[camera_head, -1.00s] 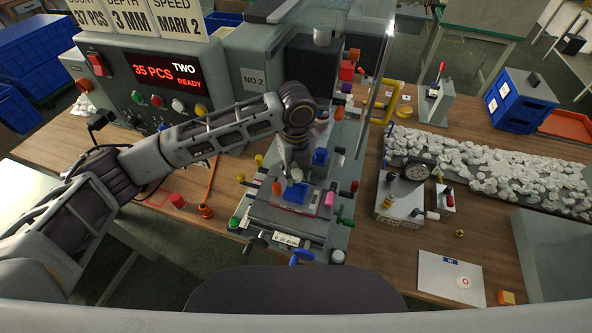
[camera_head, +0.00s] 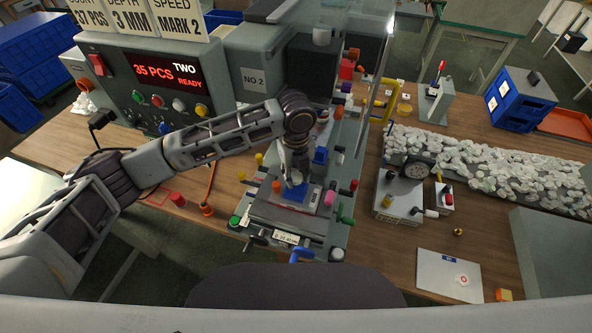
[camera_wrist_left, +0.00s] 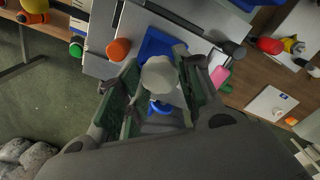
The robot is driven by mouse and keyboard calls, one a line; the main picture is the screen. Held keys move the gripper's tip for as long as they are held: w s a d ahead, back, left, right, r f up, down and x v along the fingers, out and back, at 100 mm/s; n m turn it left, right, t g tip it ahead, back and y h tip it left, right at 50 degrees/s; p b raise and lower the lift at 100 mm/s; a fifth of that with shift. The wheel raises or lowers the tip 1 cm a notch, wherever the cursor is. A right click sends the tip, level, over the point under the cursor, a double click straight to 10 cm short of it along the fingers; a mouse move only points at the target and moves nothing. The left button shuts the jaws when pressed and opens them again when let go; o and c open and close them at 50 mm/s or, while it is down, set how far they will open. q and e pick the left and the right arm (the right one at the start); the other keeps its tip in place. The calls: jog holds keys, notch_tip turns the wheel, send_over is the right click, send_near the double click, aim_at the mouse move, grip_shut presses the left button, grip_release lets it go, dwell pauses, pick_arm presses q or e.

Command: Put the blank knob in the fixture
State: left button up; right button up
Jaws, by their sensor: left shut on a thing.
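My left gripper (camera_head: 296,180) is shut on a white blank knob, at the front of the pad printer. In the left wrist view the knob (camera_wrist_left: 158,76) is a pale, scalloped round piece between the two green-lined fingers (camera_wrist_left: 157,88). The blue fixture (camera_head: 291,195) lies directly under the fingertips on the grey printer bed. In the left wrist view the fixture (camera_wrist_left: 152,45) shows behind and beside the knob, which covers part of it. I cannot tell whether the knob touches the fixture. My right gripper is not in view.
Coloured handles and knobs ring the bed, including an orange one (camera_head: 277,187) and a pink one (camera_head: 329,198). A dial gauge stand (camera_head: 399,203) and a heap of white knobs (camera_head: 480,162) stand to the right. Bare wooden table (camera_head: 385,255) lies in front of the gauge.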

aim_at(296, 190)
pick_arm(q)
jog(key=shift+f, duration=0.85)
jog(key=shift+f+b, duration=0.35)
jog(key=shift+f, duration=0.4)
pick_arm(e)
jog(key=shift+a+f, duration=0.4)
pick_arm(q)
jog(key=shift+f, duration=0.2)
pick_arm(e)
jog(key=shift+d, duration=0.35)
pick_arm(q)
jog(key=shift+f, duration=0.4)
jog(key=shift+f, duration=0.15)
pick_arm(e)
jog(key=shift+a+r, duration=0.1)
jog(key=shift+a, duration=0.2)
pick_arm(q)
jog(key=shift+f+p, duration=0.15)
jog(key=shift+p, duration=0.15)
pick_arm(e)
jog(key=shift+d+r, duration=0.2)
pick_arm(q)
jog(key=o, duration=0.8)
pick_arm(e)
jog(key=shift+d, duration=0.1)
